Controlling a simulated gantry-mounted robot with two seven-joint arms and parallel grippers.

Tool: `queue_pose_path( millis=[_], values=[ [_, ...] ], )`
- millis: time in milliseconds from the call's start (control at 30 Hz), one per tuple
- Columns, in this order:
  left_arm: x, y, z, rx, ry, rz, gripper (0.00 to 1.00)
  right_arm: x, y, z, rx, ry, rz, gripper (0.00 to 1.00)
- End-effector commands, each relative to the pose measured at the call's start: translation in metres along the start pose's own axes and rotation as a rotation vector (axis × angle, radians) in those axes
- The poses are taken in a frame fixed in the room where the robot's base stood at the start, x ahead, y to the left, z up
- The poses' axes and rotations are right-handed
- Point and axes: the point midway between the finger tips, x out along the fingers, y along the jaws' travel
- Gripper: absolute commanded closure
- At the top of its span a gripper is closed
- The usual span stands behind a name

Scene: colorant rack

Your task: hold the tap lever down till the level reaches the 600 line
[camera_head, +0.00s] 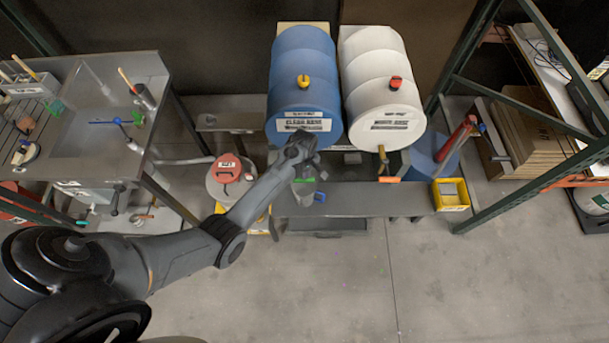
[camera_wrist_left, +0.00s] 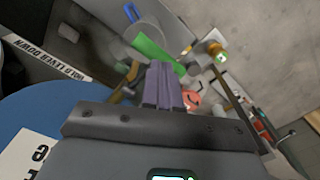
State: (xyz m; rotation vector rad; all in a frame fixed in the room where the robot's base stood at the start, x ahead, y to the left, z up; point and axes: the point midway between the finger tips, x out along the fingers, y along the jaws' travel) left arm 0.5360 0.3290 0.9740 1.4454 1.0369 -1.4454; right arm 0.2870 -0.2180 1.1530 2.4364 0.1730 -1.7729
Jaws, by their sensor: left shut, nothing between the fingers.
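The blue drum (camera_head: 302,75) lies on its side on the stand, with a pale label on its front. My left gripper (camera_head: 301,158) is in front of its lower face and hides the tap and lever in the head view. In the left wrist view the shut, empty fingers (camera_wrist_left: 162,85) point down beside a brass-coloured part (camera_wrist_left: 125,92), probably the tap. I cannot tell whether they touch the lever. A grey container (camera_head: 304,190) stands below the gripper. In the wrist view a green strip (camera_wrist_left: 157,48) crosses near it. Its level and the 600 line cannot be read.
A white drum (camera_head: 385,80) with a brass tap (camera_head: 383,155) lies to the right. A red-lidded can (camera_head: 227,168) stands left of the container. A yellow bin (camera_head: 451,194) is at the right. The front floor is mostly clear.

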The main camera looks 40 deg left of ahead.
Motion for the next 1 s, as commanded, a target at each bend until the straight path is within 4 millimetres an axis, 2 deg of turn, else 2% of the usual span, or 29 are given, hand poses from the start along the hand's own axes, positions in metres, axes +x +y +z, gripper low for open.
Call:
queue_pose_path(
  millis=[367,1000],
  values=[
    [0.002,0.0,0.0,0.0,0.0,0.0,1.0,0.001,0.002,0.001,-0.006,-0.001,0.005,0.57],
    [0.02,0.0,0.0,0.0,-0.001,-0.001,1.0,0.013,-0.001,0.004,0.003,0.0,-0.002,0.57]
  ],
)
